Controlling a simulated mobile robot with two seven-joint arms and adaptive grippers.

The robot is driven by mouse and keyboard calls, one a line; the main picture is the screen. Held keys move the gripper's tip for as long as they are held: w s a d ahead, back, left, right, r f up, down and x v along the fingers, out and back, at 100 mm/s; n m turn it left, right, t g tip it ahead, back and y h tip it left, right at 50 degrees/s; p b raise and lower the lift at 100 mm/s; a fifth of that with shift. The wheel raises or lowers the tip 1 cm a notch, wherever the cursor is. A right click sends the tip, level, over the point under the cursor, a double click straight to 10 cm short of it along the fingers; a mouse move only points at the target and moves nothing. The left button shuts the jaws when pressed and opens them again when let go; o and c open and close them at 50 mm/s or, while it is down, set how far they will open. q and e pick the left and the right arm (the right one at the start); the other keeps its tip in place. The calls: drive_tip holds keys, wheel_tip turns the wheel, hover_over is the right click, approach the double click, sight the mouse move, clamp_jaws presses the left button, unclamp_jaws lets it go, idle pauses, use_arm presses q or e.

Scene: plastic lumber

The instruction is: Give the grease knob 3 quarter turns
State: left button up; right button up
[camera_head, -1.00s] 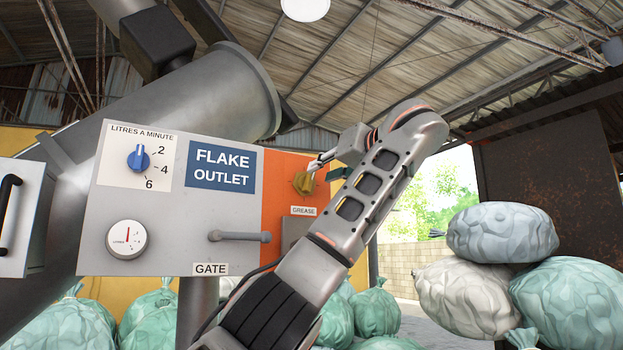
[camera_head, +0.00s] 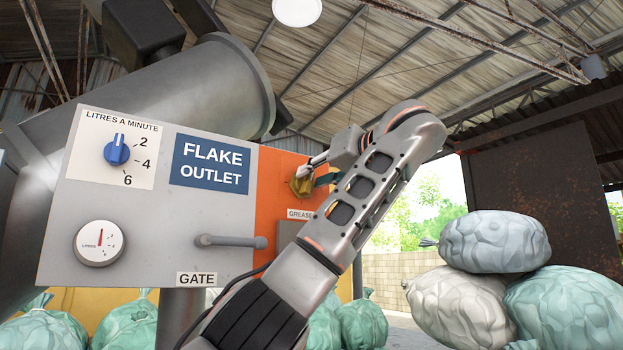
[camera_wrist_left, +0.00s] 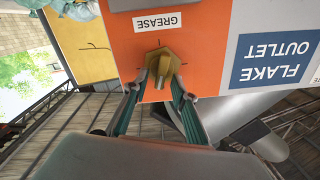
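The grease knob (camera_head: 300,187) is a brass-yellow knob on the orange panel (camera_head: 272,215), above the GREASE label (camera_head: 299,214). In the left wrist view the knob (camera_wrist_left: 162,66) has a raised bar across a hexagonal base. My left gripper (camera_head: 309,174) is at the knob, coming in from the right in the head view. In the left wrist view its two fingers (camera_wrist_left: 156,87) are apart, one on each side of the knob's near end. I see a gap at the fingers, so they do not look clamped; contact is unclear. My right gripper is not in view.
The grey panel carries a blue flow knob (camera_head: 117,150), a round litres dial (camera_head: 99,243) and a gate lever (camera_head: 232,242) left of my arm. Several filled bags (camera_head: 495,242) are stacked at right. A large metal cylinder (camera_head: 210,90) stands behind the panel.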

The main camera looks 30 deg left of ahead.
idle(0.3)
use_arm(q)
clamp_jaws()
